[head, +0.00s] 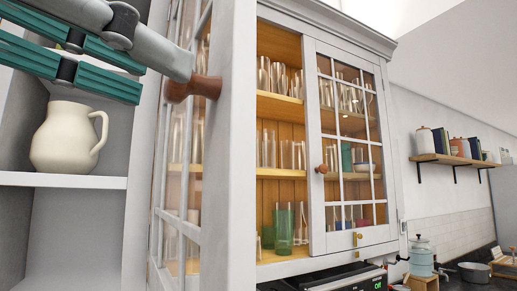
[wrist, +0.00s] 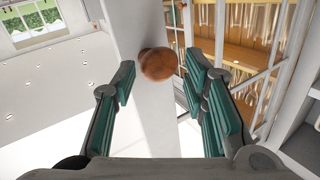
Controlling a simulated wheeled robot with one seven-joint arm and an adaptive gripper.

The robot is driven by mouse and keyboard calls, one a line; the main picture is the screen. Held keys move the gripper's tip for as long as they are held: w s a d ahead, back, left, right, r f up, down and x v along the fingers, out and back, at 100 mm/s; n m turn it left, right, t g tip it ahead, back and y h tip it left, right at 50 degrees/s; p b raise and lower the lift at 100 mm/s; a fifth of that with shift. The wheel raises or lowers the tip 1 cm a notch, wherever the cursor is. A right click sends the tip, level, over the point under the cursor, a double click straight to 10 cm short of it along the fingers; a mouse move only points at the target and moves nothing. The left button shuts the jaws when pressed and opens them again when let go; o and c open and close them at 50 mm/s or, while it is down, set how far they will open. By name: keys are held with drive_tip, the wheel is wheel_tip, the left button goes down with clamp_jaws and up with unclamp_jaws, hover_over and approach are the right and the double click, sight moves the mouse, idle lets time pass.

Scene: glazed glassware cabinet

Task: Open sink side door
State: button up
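The glazed cabinet has two white doors. The left door (head: 230,150) stands swung open towards me, its edge facing the head camera. Its round brown knob (head: 205,87) is by my gripper (head: 135,80). In the wrist view the knob (wrist: 158,65) lies between and slightly beyond the spread teal fingertips of my gripper (wrist: 160,80), with gaps on both sides. The right door (head: 346,150) looks closed, with its own brown knob (head: 321,169). The frames do not show which door is the sink side one.
Glasses (head: 270,150) stand on the cabinet's wooden shelves, with a green glass (head: 284,232) at the bottom. A cream jug (head: 68,138) stands on a white shelf at left. A wall shelf (head: 450,160) and a pot (head: 474,272) are at right.

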drive_tip(key=v, duration=1)
drive_tip(key=w+d+f+n+g+y, duration=0.1)
drive_tip(key=w+d, duration=0.2)
drive_tip(key=d, duration=0.5)
drive_tip(key=w+d+f+g+y, duration=0.1)
drive_tip(key=w+d, duration=0.2)
drive_tip(key=d, duration=0.4)
drive_tip(key=w+d+f+n+g+y, duration=0.1)
drive_tip(key=w+d+f+g, duration=0.1)
drive_tip(key=w+d+f, duration=0.3)
drive_tip(key=w+d+f+n+g+y, duration=0.1)
drive_tip(key=w+d+f+y, duration=0.2)
drive_tip(key=d, duration=0.4)
drive_tip(key=w+d+f+n+g+y, duration=0.1)
drive_tip(key=d+f+n+g, duration=0.1)
drive_tip(key=f, duration=1.2)
drive_tip(key=w+d+f+n+g+y, duration=0.1)
drive_tip(key=d+f, duration=0.4)
drive_tip(key=f, duration=1)
drive_tip(key=shift+w+n+g+y, duration=0.35)
drive_tip(key=shift+n+g, duration=0.45)
drive_tip(key=shift+g, duration=0.3)
